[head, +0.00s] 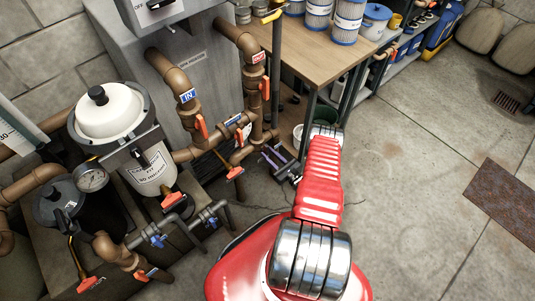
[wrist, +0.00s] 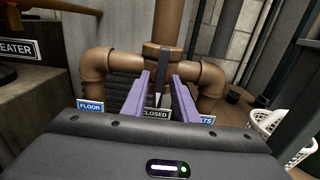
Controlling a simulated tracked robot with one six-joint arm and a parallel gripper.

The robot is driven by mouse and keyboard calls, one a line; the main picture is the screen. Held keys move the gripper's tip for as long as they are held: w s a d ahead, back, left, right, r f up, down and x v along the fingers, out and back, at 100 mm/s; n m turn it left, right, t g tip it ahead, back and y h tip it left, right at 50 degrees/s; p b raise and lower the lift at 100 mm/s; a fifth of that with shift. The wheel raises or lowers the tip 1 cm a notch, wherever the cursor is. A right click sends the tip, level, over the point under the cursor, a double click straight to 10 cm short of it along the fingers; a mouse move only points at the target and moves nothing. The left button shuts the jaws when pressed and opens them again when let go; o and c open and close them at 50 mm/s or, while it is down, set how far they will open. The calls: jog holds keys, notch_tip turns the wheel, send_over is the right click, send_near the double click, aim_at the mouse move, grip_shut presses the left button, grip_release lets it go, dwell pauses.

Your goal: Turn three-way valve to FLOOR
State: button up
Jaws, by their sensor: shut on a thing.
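The three-way valve (wrist: 163,50) shows in the wrist view as a brown body with pipe elbows to left and right. Its FLOOR label (wrist: 90,105) is at the left, its CLOSED label (wrist: 155,114) in the middle, and its partly hidden JETS label (wrist: 206,119) at the right. My gripper (wrist: 162,80) has its purple fingers shut on the slim grey valve handle (wrist: 159,98), which stands in line with CLOSED. In the head view my gripper (head: 271,156) is small, low beside the workbench leg; I cannot make out the valve handle there.
Brown pipes with orange-handled valves (head: 201,126) and a white filter housing (head: 108,108) stand at the left. A workbench (head: 300,45) is behind my arm. A white basket (wrist: 282,135) is at the right in the wrist view. Open concrete floor (head: 420,160) lies to the right.

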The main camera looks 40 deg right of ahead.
jog(key=m, duration=1.7)
jog(key=shift+d+m, duration=0.15)
jog(key=shift+m, duration=0.75)
grip_shut()
jog(key=o, duration=0.8)
grip_release()
jog(key=shift+c, duration=0.2)
